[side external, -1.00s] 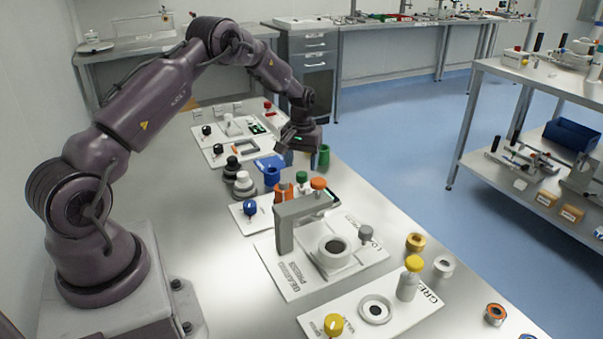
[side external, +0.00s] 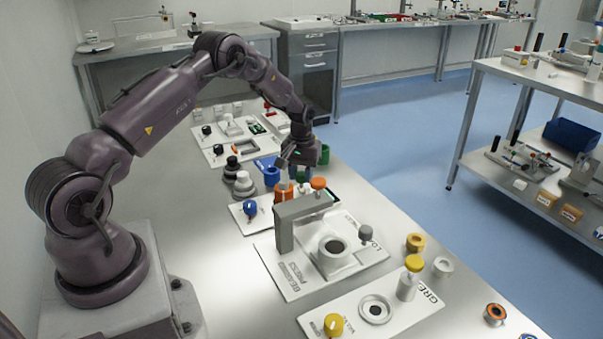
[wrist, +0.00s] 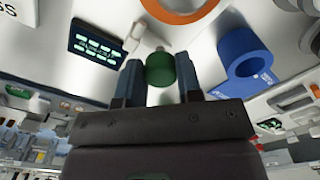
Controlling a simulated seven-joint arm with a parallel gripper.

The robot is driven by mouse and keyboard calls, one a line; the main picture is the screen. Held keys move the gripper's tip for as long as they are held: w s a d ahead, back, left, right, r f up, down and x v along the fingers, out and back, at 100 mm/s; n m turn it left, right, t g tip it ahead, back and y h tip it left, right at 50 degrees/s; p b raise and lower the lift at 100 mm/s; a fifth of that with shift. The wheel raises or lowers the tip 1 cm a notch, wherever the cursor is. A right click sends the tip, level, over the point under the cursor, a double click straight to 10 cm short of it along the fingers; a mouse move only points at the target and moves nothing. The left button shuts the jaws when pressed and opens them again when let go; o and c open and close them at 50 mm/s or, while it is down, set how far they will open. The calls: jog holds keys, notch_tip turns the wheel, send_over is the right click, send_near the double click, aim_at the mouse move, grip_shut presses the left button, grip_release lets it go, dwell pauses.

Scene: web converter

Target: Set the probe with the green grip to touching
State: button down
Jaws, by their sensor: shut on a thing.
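My gripper (wrist: 160,85) is shut on the green grip (wrist: 160,69) of a probe, with one dark finger on each side of it. A pale, rounded piece shows just beyond the grip in the wrist view; the probe's tip and what it touches cannot be made out. In the side view my gripper (side external: 291,166) is low over the middle of the bench, behind the orange parts. A dark panel with lit green marks (wrist: 97,44) lies left of the grip in the wrist view.
A blue ring-shaped holder (wrist: 225,62) is close right of my gripper in the wrist view, and an orange ring (wrist: 205,12) is beyond. In the side view, a green cup (side external: 325,154) stands beside the gripper and a bearing press (side external: 284,232) stands nearer the camera.

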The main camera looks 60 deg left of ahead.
jog(key=shift+s, duration=1.3)
jog(key=c, duration=0.8)
grip_release()
notch_tip(320, 180, up, 13)
jog(key=shift+w, duration=0.1)
jog(key=s+d+r+m+t, duration=0.2)
jog(key=s+d+r+m, duration=0.1)
jog(key=s+d+r, duration=0.3)
jog(key=s+d+r+m+t, duration=0.1)
jog(key=s+d+r+m, duration=0.2)
jog(key=s+d+r, duration=0.3)
jog(key=s+d+r+m+t, duration=0.2)
jog(key=s+d+r, duration=0.4)
jog(key=s+d, duration=0.5)
jog(key=shift+s+d+m+t, duration=0.15)
jog(key=shift+d+m, duration=0.1)
jog(key=shift+d, duration=0.3)
jog(key=shift+s+d+m+t, duration=0.15)
jog(key=shift+d+m, duration=0.1)
jog(key=shift+d, duration=0.3)
